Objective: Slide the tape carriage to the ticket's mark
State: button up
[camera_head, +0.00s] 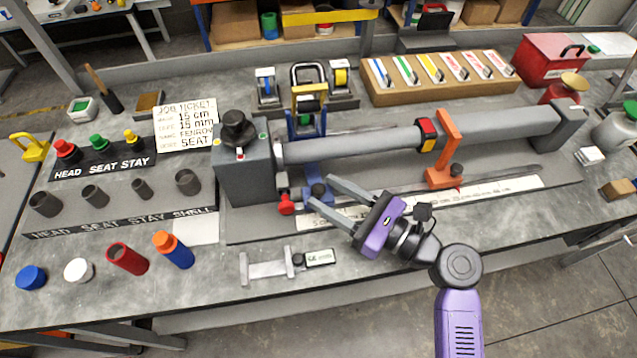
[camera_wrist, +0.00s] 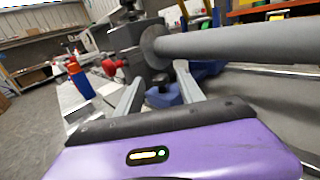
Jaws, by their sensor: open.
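The blue tape carriage (camera_head: 318,188) with a dark knob sits at the left end of the rail, beneath the grey tube (camera_head: 360,145). In the wrist view its blue body and dark knob (camera_wrist: 163,95) show between my fingers. Its upper blue frame (camera_head: 303,118) with a green roll rises behind the tube. My gripper (camera_head: 321,191) is open and empty, its fingertips on either side of the knob; I cannot tell whether they touch it. The job ticket (camera_head: 186,125) reads 15 cm, 15 mm and SEAT; its other words are hard to read. A white scale strip (camera_head: 510,190) runs along the rail, its marks too small to read.
An orange clamp (camera_head: 446,150) with a dark knob stands further right on the rail, beside a red and yellow band (camera_head: 427,134). A red knob (camera_head: 286,205) is left of the carriage. A caliper (camera_head: 268,268) lies in front. The rail between carriage and clamp looks clear.

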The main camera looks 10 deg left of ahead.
jog(key=shift+x, duration=1.4)
grip_shut()
dwell(0.4)
